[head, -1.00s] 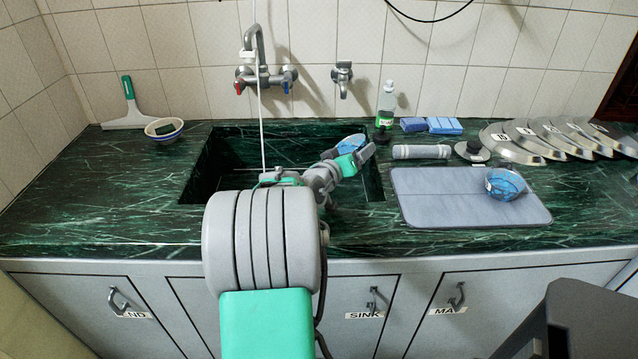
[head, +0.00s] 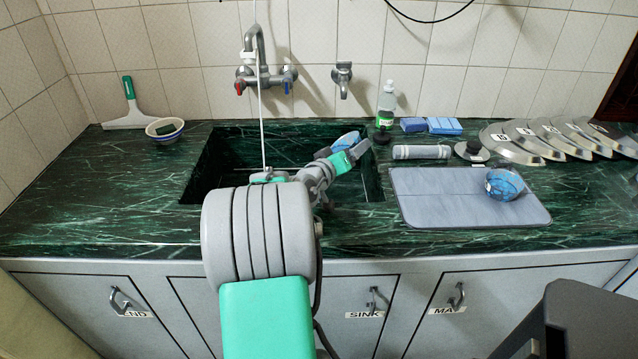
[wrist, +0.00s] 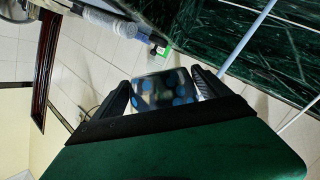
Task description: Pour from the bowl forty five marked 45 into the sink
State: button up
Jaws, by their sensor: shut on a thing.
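My gripper (head: 352,153) is over the right part of the sink (head: 222,160). It is shut on a blue patterned bowl (head: 345,140), which shows just behind the fingers in the head view. In the wrist view the bowl (wrist: 163,90) sits between the two dark fingers and looks tilted. No 45 mark can be read on it. Its inside and any contents cannot be made out. A second blue bowl (head: 504,184) stands on the grey mat (head: 430,205) to the right; its mark cannot be read.
A faucet (head: 262,70) and a thin white pole (head: 262,120) rise at the sink's back. Several metal lids (head: 560,140) stand further right. A small bowl (head: 164,129) is at left.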

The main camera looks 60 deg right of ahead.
jog(key=shift+w+r+n+p, duration=0.4)
jog(key=shift+r+n+p, duration=0.1)
jog(key=shift+n, duration=0.3)
dwell(0.5)
jog(key=shift+w+f+n+g+h, duration=0.1)
jog(key=shift+f+n+g+h, duration=0.3)
jog(key=shift+n, duration=0.3)
dwell(0.7)
jog(key=shift+w+a+r+n, duration=0.1)
jog(key=shift+w+r+n, duration=0.2)
jog(key=shift+n, duration=0.4)
dwell(0.6)
jog(key=shift+w+f+n+h, duration=0.15)
jog(key=shift+f+n+h, duration=0.3)
jog(key=shift+n, duration=0.35)
dwell(0.6)
